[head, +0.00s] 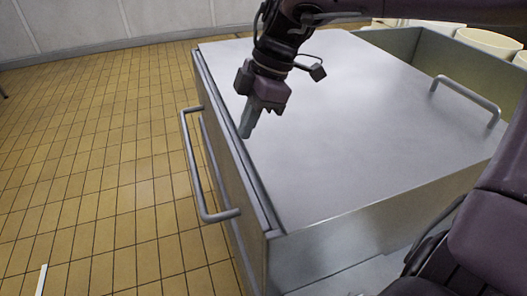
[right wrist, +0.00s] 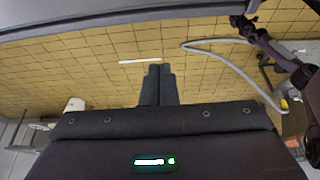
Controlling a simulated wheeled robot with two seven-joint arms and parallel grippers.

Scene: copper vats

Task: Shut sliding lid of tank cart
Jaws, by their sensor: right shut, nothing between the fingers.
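The tank cart (head: 335,240) is a grey metal box seen from above in the head view. Its flat sliding lid (head: 340,130) covers most of the top, reaching close to the left rim. A bar handle (head: 467,92) stands on the lid near its right edge. An uncovered part of the cart shows at the back right. My right gripper (head: 246,132) is shut and empty, pointing down by the lid's left edge; I cannot tell whether it touches. Its closed fingers show in the right wrist view (right wrist: 158,84).
A push handle (head: 196,170) sticks out from the cart's left side. White round containers (head: 488,42) stand at the back right. Tiled floor (head: 95,160) left of the cart is mostly clear. A pale hose (right wrist: 235,60) lies on the floor in the right wrist view.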

